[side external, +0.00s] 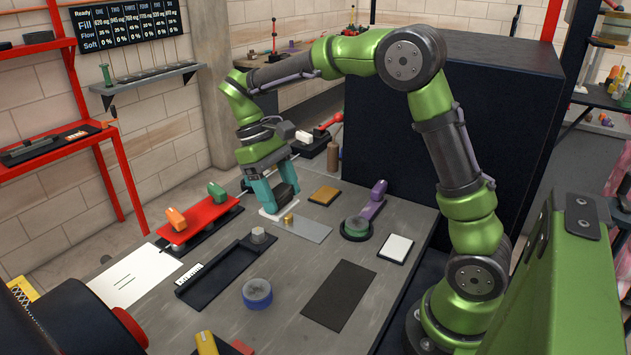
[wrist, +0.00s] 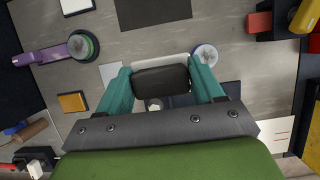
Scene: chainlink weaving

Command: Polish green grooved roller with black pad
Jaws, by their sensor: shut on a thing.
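My gripper (side external: 283,190) points down over the table at the back, left of the picture's middle. Its two teal fingers are shut on the black pad (side external: 287,190). In the wrist view the pad (wrist: 161,80) sits level between the fingertips. A round green part (side external: 356,226) stands in a dark round base with a purple handle beside it. It is probably the grooved roller, but its grooves are too small to make out. It also shows at upper left in the wrist view (wrist: 83,46). The pad is apart from it, to its left in the side view.
A grey plate (side external: 306,229) with a small brass piece lies by my gripper. A tan block (side external: 325,195), white pad (side external: 396,248), dark mat (side external: 341,295), blue ring (side external: 257,294), black tray (side external: 215,283) and red board (side external: 200,219) are spread around. Bare table lies between them.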

